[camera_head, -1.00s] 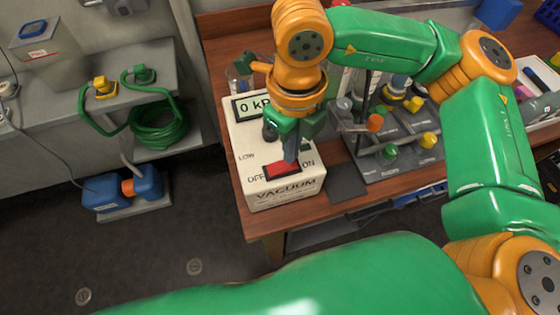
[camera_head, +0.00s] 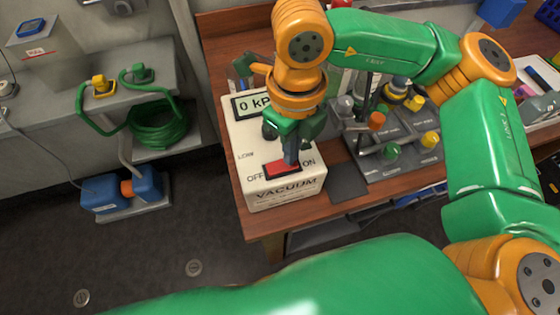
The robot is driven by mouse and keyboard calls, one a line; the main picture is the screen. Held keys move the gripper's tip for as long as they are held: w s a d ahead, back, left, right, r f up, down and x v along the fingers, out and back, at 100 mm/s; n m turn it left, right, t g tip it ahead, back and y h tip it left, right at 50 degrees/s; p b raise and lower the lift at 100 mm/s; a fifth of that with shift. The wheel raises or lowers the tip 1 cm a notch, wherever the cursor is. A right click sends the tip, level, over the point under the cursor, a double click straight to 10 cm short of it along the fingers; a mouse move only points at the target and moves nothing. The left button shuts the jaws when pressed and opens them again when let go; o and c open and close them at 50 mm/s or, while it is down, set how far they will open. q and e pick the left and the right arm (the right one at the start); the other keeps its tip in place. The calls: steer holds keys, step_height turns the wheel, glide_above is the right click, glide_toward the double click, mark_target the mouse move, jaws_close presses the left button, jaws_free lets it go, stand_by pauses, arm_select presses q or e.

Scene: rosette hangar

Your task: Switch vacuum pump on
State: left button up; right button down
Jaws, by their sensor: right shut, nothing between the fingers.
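The vacuum pump box (camera_head: 238,139) is cream-coloured and stands at the left front corner of the wooden bench. Its display (camera_head: 247,105) reads 0 kP, with the rest hidden by my arm. Its red rocker switch (camera_head: 280,169) lies between the words OFF and ON on the top face. My right gripper (camera_head: 290,163) is shut and empty, pointing down, with its tips at the right, ON-side part of the switch. I cannot tell whether the tips touch it. A dark knob beside LOW is partly hidden by the gripper. My left gripper is not in view.
A dark grey board (camera_head: 405,165) with valves and coloured knobs stands right of the pump. A flat dark pad (camera_head: 347,188) lies between them. At left, a green hose coil (camera_head: 160,126) hangs on a grey shelf unit above a blue device (camera_head: 103,194) near the floor.

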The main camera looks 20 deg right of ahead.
steer(key=shift+f+b, duration=0.5)
steer(key=shift+f, duration=0.05)
steer(key=shift+r, duration=0.1)
step_height(320, 180, up, 7)
steer(key=p, duration=0.4)
steer(key=shift+p, duration=0.4)
